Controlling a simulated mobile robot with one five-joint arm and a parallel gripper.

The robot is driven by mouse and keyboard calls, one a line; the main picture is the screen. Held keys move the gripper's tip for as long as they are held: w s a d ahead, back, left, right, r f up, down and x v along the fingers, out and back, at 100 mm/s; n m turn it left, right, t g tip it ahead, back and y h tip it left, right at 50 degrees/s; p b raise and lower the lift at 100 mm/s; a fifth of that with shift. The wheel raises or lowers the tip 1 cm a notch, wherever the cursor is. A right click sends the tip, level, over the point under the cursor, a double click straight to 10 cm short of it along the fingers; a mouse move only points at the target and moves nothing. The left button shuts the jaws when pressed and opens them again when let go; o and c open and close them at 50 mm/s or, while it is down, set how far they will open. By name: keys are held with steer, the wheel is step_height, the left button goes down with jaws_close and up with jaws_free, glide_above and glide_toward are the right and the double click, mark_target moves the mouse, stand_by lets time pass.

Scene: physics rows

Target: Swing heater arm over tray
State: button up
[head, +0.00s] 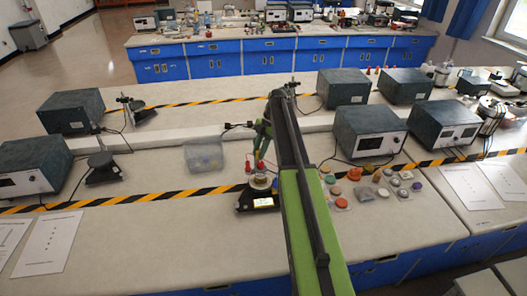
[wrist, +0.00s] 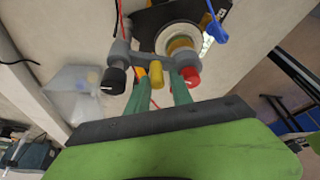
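A small apparatus stands on the bench, with a dark base (head: 246,204) and a round pale dish (head: 261,181). The dish also shows in the wrist view (wrist: 179,40). A grey crosspiece (wrist: 130,55), seemingly the heater arm, carries a black knob (wrist: 114,80), a yellow one (wrist: 156,73) and a red one (wrist: 187,76). It lies at the dish's near edge in the wrist view. My gripper (wrist: 157,88) has green fingers at this crosspiece, spread apart with the yellow knob seen between them. Contact cannot be told. Which piece is the tray is unclear.
A clear plastic box (head: 204,158) sits left of the apparatus. Lidded jars (head: 355,173) and small dishes lie to the right. Grey instrument boxes (head: 368,131) stand behind these, and another (head: 35,167) stands at left. Red and blue leads run near the apparatus.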

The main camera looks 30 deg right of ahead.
steer(key=p+v, duration=1.4)
steer(key=v, duration=0.2)
steer(key=shift+d+r+p, duration=0.2)
steer(key=shift+r+p, duration=0.1)
steer(key=shift+p, duration=0.05)
steer(key=shift+s, duration=0.15)
